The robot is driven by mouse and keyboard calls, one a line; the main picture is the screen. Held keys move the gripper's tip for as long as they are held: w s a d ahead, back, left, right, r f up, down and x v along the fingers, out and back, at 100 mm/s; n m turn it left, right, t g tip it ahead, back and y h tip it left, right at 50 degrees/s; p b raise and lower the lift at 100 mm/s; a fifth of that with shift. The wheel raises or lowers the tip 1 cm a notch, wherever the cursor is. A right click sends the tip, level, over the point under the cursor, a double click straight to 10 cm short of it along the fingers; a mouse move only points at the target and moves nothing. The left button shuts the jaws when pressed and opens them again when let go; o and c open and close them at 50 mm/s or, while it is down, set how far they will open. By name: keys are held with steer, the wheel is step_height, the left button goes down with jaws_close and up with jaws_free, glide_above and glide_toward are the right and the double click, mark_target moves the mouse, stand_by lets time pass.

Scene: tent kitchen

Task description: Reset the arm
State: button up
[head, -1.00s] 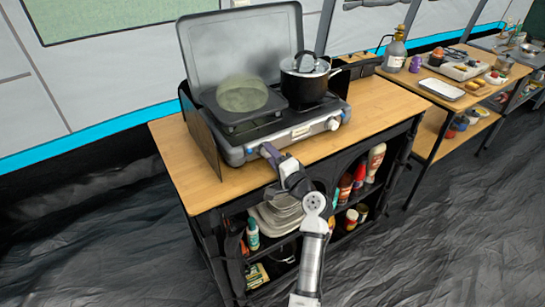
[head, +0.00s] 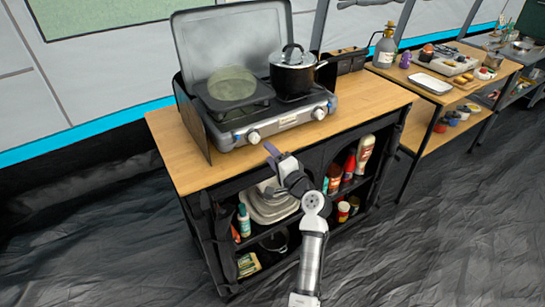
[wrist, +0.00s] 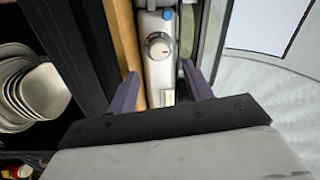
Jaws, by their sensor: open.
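My gripper (head: 272,152) is at the end of my raised arm in the head view, in front of the wooden counter's front edge and below the stove. In the wrist view its two purple fingers (wrist: 162,92) are spread apart with nothing between them. Beyond them, the wrist view shows the stove's front panel with a round knob (wrist: 158,46). The gripper looks apart from the stove, though the exact gap is hard to tell.
The camp stove (head: 250,138) stands on the wooden counter (head: 375,93) with a lidded pot (head: 293,72) on its right burner. Shelves below hold plates (head: 268,205) and bottles (head: 364,152). A second table (head: 440,132) stands at right. Dark floor (head: 430,250) in front is clear.

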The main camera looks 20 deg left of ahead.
steer(key=shift+s+d, duration=0.2)
steer(key=shift+d, duration=0.1)
stand_by(0.4)
